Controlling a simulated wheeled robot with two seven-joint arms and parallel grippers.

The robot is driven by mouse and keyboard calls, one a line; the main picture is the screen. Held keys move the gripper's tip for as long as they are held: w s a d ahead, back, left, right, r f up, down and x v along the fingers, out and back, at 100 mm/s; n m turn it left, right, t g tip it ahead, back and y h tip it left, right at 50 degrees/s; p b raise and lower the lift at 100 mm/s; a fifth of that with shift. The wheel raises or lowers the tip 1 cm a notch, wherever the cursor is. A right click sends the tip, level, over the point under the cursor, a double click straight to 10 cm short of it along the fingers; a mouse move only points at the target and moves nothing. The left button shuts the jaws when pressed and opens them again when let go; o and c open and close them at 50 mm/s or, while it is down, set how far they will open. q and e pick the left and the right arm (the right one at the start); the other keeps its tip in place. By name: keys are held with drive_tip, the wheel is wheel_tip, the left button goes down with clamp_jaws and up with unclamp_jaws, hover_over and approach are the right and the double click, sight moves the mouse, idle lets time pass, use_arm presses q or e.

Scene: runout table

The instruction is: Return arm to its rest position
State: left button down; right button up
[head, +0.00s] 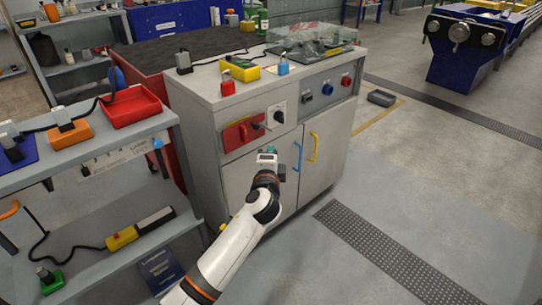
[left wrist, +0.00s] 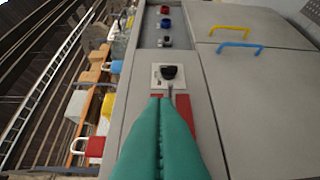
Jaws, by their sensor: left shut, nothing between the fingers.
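My left gripper (head: 270,150) is in front of the grey cabinet, below the control panel on its front. It is empty. In the left wrist view its two green fingers (left wrist: 159,102) lie together, their tips just below a white plate with a black rotary switch (left wrist: 169,73) in the picture. That switch also shows in the head view (head: 279,116), above the gripper. I cannot tell whether the fingers touch the panel. My left arm is white with orange bands and reaches up from the lower middle. My right gripper is not in view.
The cabinet (head: 233,180) has a red plate (head: 241,134), a blue handle (head: 297,156) and a yellow handle (head: 314,147). A blue padlock (head: 283,68) stands on top. A shelf unit with a red tray (head: 130,106) is at left. Floor at right is mostly clear.

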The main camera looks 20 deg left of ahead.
use_arm(q)
drive_tip(key=s+a+f+n+g+h, duration=0.1)
drive_tip(key=s+f+n+g, duration=0.45)
drive_tip(key=s+f, duration=1)
drive_tip(key=s+a+f+n+g+h, duration=0.2)
drive_tip(key=s+f+n+g, duration=0.35)
drive_tip(key=s+f, duration=0.95)
drive_tip(key=s+a+f+n+g+p, duration=0.1)
drive_tip(key=s+f+g+p, duration=0.1)
drive_tip(key=s+f+p, duration=0.3)
drive_tip(key=s+a+f+n+g+p, duration=0.1)
drive_tip(key=s+f+g+p, duration=0.2)
drive_tip(key=s+p, duration=0.9)
drive_tip(key=s+f, duration=0.2)
drive_tip(key=s, duration=0.9)
drive_tip(key=shift+s+f+h+p, duration=0.2)
drive_tip(key=shift+h+p, duration=0.2)
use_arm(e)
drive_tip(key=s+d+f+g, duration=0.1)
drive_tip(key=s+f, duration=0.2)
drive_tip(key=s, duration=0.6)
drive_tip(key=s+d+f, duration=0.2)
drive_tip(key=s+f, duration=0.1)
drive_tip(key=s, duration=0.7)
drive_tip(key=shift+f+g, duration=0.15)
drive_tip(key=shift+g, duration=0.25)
